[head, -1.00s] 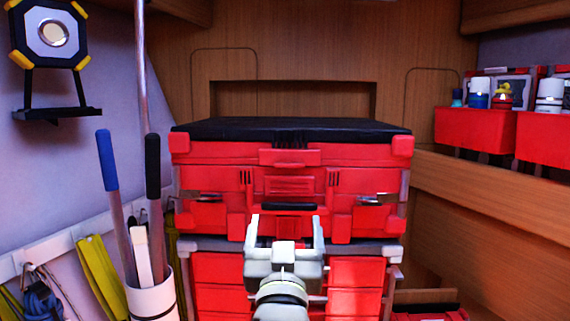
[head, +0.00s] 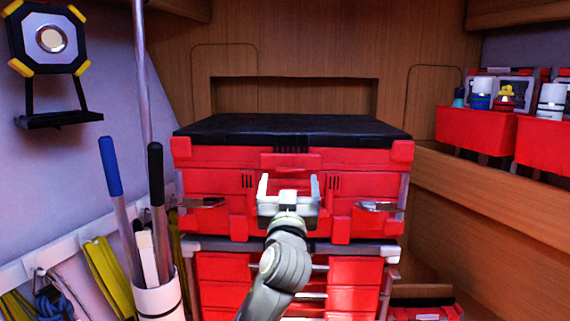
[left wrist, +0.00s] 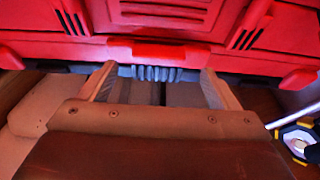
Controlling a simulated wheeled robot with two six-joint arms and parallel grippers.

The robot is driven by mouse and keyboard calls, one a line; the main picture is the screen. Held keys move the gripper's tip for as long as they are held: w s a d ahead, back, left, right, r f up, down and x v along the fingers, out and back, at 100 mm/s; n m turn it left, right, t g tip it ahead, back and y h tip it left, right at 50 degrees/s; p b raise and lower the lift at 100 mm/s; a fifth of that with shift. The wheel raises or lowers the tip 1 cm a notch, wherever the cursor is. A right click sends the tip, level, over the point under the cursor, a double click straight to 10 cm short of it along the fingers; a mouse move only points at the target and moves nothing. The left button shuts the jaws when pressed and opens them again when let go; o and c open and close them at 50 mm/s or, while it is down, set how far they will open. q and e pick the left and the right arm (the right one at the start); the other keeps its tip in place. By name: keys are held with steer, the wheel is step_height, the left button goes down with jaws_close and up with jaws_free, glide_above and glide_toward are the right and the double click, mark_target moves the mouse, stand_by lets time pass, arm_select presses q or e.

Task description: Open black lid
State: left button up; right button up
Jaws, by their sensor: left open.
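The black lid (head: 290,128) lies flat and closed on top of the red toolbox (head: 215,180). A red latch (head: 290,161) sits at the middle of the front, just under the lid. My left gripper (head: 288,186) is open and empty in front of the toolbox, a little below the latch. I cannot tell whether the fingers touch the box. My right gripper is not in view.
A red drawer unit (head: 222,280) stands under the toolbox. At the left, a white holder (head: 160,298) holds long-handled tools, and a work lamp (head: 48,40) hangs on the wall. Red bins (head: 475,126) stand on the right shelf. The space above the lid is clear.

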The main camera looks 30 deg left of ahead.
mark_target(290, 170)
arm_select(q)
steer(key=p+x, duration=0.1)
steer(key=x, duration=0.2)
steer(key=shift+w+a+r, duration=0.1)
steer(key=shift+w+a, duration=0.3)
steer(key=shift+w, duration=0.1)
